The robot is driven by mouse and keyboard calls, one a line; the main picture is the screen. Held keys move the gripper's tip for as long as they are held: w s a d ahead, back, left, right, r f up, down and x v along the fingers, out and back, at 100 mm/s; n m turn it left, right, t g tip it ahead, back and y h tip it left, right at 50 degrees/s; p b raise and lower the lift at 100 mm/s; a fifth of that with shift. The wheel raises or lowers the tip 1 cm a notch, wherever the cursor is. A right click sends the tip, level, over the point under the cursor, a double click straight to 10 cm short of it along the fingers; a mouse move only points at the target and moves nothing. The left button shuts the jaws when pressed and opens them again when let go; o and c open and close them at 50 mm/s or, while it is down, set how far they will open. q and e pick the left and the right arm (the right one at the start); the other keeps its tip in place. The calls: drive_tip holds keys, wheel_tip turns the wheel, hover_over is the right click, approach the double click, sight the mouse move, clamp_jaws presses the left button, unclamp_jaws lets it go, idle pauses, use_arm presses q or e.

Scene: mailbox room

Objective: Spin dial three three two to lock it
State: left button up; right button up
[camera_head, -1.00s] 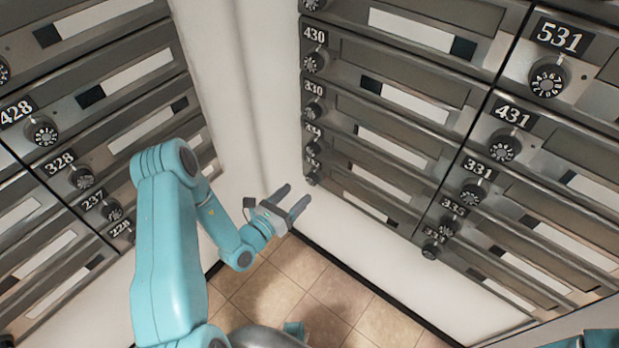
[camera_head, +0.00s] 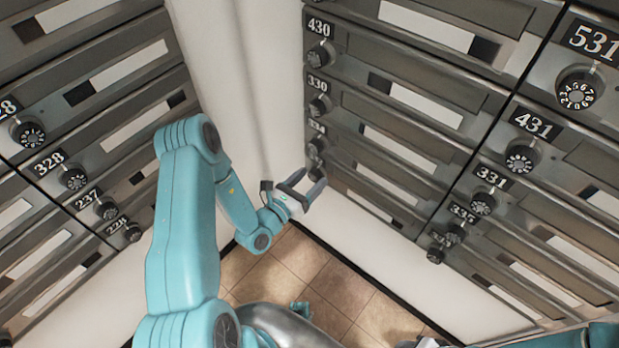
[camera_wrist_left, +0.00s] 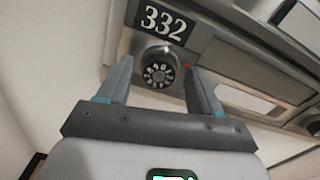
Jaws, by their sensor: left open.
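The dial 332 shows in the left wrist view as a dark round knob (camera_wrist_left: 160,72) with white digits, under a black plate reading 332 (camera_wrist_left: 163,23). My left gripper (camera_head: 310,180) is open and empty beside the lowest dial of the right-hand wall's near-corner column. In the left wrist view the two fingertips (camera_wrist_left: 157,68) stand on either side of the dial, with visible gaps. I cannot tell how far the tips reach along it. In the head view the 332 plate is hard to read. My right gripper is not in view.
Mailbox rows with similar dials, such as 330 (camera_head: 319,106) and 431 (camera_head: 519,158), cover the right wall. More boxes, such as 328 (camera_head: 74,179), line the left wall. A white corner (camera_head: 235,90) lies between them. The tiled floor (camera_head: 335,290) is partly clear.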

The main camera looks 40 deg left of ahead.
use_arm(q)
drive_tip(key=c, duration=0.9)
drive_tip(key=shift+c, duration=0.8)
drive_tip(key=shift+m, duration=0.3)
drive_tip(key=m, duration=0.3)
drive_tip(key=shift+p, duration=0.4)
drive_tip(key=m, duration=0.3)
drive_tip(key=shift+m, duration=0.3)
drive_tip(key=m+p, duration=0.1)
drive_tip(key=m, duration=0.5)
drive_tip(key=shift+d, duration=0.1)
